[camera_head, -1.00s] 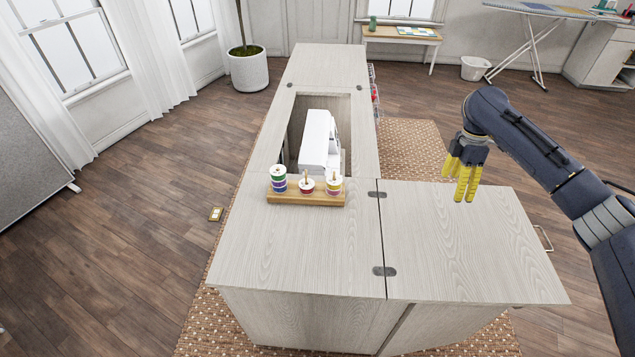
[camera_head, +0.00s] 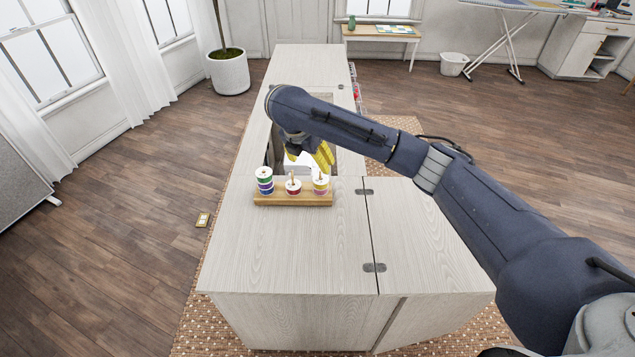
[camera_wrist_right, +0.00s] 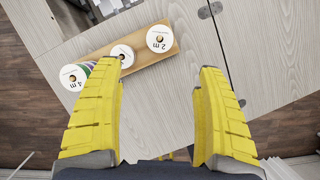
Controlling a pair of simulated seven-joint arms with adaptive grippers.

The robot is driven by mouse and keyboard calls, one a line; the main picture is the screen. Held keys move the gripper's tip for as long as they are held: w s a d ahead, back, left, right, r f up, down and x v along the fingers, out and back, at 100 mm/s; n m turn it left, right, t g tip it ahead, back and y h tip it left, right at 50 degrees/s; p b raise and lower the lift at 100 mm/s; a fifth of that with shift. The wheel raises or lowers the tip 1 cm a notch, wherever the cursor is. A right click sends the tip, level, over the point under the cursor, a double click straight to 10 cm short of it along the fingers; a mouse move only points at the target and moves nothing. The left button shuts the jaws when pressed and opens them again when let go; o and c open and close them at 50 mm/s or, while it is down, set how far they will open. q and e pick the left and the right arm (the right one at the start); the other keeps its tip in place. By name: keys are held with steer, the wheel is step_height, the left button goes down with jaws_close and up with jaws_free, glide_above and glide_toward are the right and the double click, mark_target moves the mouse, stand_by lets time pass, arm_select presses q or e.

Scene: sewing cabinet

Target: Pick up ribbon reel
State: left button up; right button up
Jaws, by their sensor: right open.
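Three ribbon reels stand on pegs of a wooden holder (camera_head: 300,200) on the cabinet top. The left stack (camera_head: 265,181) has several coloured bands and is tallest. In the right wrist view the stack (camera_wrist_right: 73,76) reads "4 m", the right reel (camera_wrist_right: 160,39) reads "2 m", and the middle reel (camera_wrist_right: 122,56) sits by the left fingertip. My right gripper (camera_head: 325,158) has yellow fingers, is open and empty, and is just behind and above the right reel. My left gripper is out of view.
A white sewing machine (camera_head: 297,162) sits in the cabinet opening behind the holder, partly hidden by my right arm. The cabinet top (camera_head: 290,245) in front of the holder is clear. A hinged side leaf (camera_head: 415,235) extends to the right.

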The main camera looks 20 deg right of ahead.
mark_target(320, 178)
steer(key=x, duration=1.4)
steer(key=shift+w+d+f, duration=0.15)
steer(key=shift+w+f, duration=0.05)
steer(key=c, duration=1.2)
